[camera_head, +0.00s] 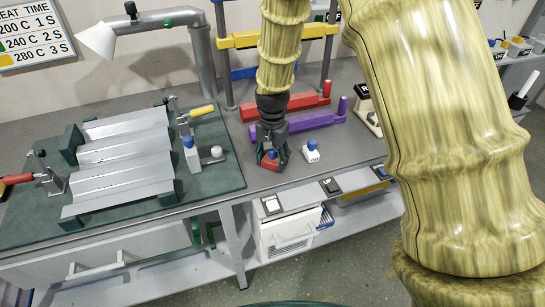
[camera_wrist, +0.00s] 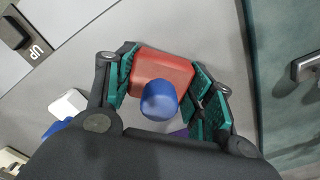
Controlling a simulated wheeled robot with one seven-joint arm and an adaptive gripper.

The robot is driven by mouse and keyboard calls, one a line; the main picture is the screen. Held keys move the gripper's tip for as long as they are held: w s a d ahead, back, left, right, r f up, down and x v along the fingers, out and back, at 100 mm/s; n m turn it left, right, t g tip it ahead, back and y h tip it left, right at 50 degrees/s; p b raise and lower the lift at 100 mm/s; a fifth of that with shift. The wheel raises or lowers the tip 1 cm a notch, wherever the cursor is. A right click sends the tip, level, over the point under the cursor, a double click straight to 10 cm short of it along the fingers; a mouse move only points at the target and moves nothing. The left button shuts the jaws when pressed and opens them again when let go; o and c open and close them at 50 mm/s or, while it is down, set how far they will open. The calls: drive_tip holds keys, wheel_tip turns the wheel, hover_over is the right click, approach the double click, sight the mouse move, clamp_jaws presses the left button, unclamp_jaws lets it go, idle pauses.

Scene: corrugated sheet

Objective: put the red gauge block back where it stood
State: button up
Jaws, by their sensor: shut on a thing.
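The red gauge block (camera_wrist: 163,68) has a blue knob (camera_wrist: 159,101) on top. In the wrist view it sits between the green pads of my gripper (camera_wrist: 163,88), which is shut on it. In the head view my gripper (camera_head: 271,160) points down at the grey bench top, with the red block (camera_head: 268,165) low between its fingers. I cannot tell whether the block touches the bench. A white block with a blue knob (camera_head: 311,152) stands on the bench just right of my gripper, apart from it.
A corrugated metal sheet (camera_head: 122,158) lies on a dark green mat (camera_head: 225,180) to the left, with clamps around it. Red (camera_head: 285,105) and purple (camera_head: 300,124) bars lie behind my gripper. The bench's front edge is close.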

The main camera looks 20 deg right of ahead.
drive_tip(key=o, duration=1.1)
drive_tip(key=shift+o, duration=0.2)
wheel_tip(320, 180, up, 12)
drive_tip(key=shift+r+b, duration=0.1)
drive_tip(key=shift+b, duration=0.4)
